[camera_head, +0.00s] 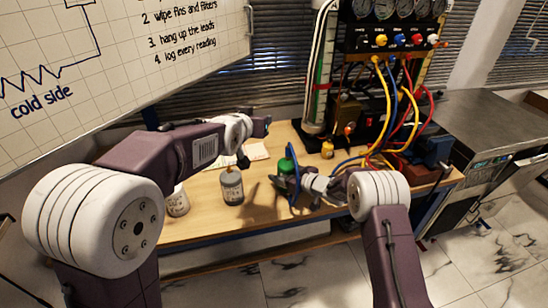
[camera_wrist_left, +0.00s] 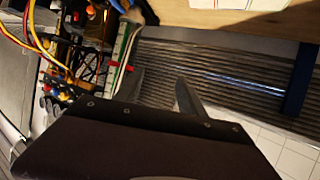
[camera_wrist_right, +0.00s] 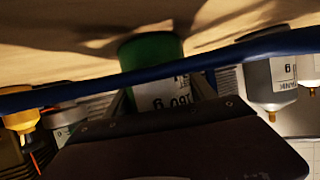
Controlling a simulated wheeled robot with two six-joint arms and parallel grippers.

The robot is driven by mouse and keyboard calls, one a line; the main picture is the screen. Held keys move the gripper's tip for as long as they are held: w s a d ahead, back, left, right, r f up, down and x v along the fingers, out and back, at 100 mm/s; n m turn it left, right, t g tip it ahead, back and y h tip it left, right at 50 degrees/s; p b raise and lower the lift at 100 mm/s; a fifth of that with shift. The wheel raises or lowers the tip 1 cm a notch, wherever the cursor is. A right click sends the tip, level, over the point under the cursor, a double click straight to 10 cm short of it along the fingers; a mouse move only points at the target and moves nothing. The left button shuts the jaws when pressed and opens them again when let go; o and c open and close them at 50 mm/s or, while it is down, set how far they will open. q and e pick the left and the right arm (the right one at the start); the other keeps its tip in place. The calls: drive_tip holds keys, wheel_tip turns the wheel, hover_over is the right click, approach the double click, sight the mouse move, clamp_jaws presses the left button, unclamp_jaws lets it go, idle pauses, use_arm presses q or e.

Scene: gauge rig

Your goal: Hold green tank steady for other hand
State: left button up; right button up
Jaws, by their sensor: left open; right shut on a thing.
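The green tank (camera_head: 286,165) stands on the wooden bench (camera_head: 262,225), partly hidden by my right gripper and a blue hose. In the right wrist view the green tank (camera_wrist_right: 152,52) shows a white label, with the blue hose (camera_wrist_right: 160,80) crossing between it and the camera. My right gripper (camera_head: 288,184) is shut on the tank, with one finger on each side (camera_wrist_right: 160,95). My left gripper (camera_head: 264,124) is above the back of the bench, away from the tank. In the left wrist view its fingers (camera_wrist_left: 160,88) are apart with nothing between them.
Two grey tanks (camera_head: 231,188) (camera_head: 177,203) stand left of the green one. A gauge panel (camera_head: 395,42) with yellow, blue and red hoses fills the back right. A whiteboard (camera_head: 120,60) rises at the left.

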use_arm(q)
drive_tip(key=s+d+f+m+h, duration=0.3)
drive_tip(key=s+d+f+h, duration=0.1)
drive_tip(key=f, duration=0.1)
drive_tip(key=m+g, duration=0.1)
approach(287, 152)
drive_tip(key=x, duration=1.1)
drive_tip(key=shift+w+d, duration=0.1)
drive_tip(key=shift+w, duration=0.15)
drive_tip(key=c, duration=1)
clamp_jaws()
